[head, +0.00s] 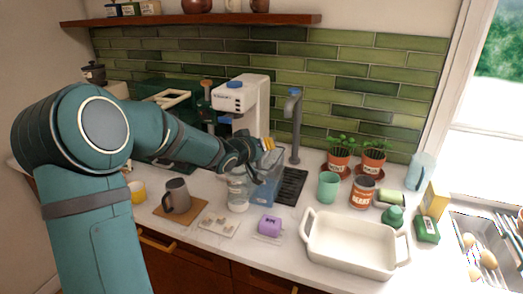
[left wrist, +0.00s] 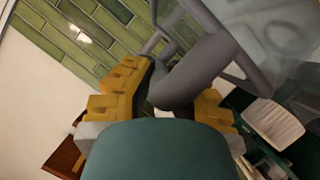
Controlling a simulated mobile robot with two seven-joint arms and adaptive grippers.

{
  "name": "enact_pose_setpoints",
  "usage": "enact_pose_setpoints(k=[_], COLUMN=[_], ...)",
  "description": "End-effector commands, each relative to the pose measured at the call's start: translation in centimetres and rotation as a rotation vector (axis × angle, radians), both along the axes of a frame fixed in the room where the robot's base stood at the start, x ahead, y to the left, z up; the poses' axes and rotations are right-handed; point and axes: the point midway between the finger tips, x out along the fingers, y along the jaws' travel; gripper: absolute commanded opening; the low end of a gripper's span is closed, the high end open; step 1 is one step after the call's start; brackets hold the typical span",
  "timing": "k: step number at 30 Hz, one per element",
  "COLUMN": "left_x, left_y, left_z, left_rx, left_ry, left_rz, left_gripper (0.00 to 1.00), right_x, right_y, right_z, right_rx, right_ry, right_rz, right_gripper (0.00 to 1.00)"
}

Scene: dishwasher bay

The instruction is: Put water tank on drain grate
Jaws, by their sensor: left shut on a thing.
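The water tank (head: 266,181) is a clear, bluish box in the head view, in front of the white machine. My left gripper (head: 262,149) is at its top, shut on it. In the left wrist view, the yellow fingers (left wrist: 165,95) are around a grey handle-like part, with a clear wall of the tank (left wrist: 265,35) beside it. The drain grate (head: 292,186) is a black slatted panel in the counter, just right of the tank. The tank overlaps the grate's left side in the picture. I cannot tell whether the tank touches the counter. My right gripper is not in view.
A clear jar (head: 238,196) stands close left of the tank. The white machine (head: 243,97) and a grey tap-like post (head: 294,125) stand behind. A green cup (head: 328,186) is right of the grate. A purple item (head: 270,224) and white baking dish (head: 350,243) are in front.

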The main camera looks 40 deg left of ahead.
Motion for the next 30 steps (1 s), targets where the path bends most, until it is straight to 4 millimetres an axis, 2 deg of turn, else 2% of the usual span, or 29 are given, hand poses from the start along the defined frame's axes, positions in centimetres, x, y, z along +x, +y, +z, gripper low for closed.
enact_pose_setpoints(k=[12,30], left_x=[3.6,8.6], left_y=[0.8,2.0], left_z=[-0.9,-0.6], left_rx=[0.001,0.002], left_ry=[-0.007,-0.007], left_rz=[-0.001,-0.002], left_gripper=[0.0,0.0], right_x=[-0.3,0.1], right_y=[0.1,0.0], right_z=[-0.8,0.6], right_rx=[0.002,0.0], right_ry=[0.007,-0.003], right_rz=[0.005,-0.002], right_gripper=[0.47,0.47])
